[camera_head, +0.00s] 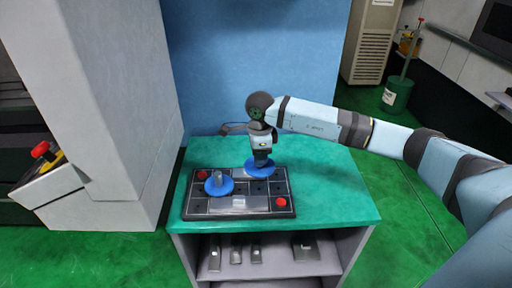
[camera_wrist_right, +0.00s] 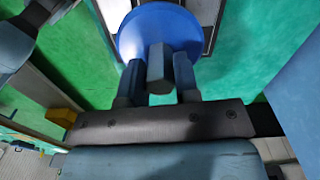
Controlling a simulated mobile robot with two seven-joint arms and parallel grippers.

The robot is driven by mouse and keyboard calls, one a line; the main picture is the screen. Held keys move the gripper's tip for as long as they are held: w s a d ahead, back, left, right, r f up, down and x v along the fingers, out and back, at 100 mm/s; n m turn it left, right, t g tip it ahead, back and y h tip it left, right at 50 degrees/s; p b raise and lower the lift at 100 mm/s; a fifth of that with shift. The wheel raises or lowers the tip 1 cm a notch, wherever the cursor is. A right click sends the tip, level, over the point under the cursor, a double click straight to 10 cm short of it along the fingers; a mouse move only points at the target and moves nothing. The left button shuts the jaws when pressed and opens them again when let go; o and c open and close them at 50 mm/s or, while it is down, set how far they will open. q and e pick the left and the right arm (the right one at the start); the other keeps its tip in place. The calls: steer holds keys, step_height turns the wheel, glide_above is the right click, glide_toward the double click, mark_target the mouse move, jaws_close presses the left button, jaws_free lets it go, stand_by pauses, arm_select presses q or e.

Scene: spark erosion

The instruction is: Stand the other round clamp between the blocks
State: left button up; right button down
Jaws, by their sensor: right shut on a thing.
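My right gripper (camera_head: 262,157) points down over the back right part of a dark gridded plate (camera_head: 188,208). It is shut on the grey upright grip of a blue round clamp (camera_head: 260,169). In the right wrist view this clamp's blue disc (camera_wrist_right: 158,22) shows beyond the grey grip, which sits between both fingers (camera_wrist_right: 160,80). I cannot tell whether the disc touches the plate. The other blue round clamp (camera_head: 224,188) stands upright on the plate's left half. A pale grey block (camera_head: 239,202) lies at the plate's front middle. My left gripper is out of view.
Red pieces sit on the plate's back left (camera_head: 203,174) and front right (camera_head: 281,203). The plate lies on a green-topped table (camera_head: 340,200); its right side is free. Several grey parts lie on the shelf below (camera_head: 285,268). A blue wall panel (camera_head: 255,60) stands behind.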

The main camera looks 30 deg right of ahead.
mark_target(259, 169)
steer(key=shift+f, duration=0.6)
steer(key=shift+f+b, duration=1.45)
steer(key=shift+f, duration=1)
steer(key=shift+f+b, duration=0.65)
steer(key=shift+f, duration=0.2)
steer(key=c, duration=0.8)
jaws_free()
steer(key=shift+f, duration=0.1)
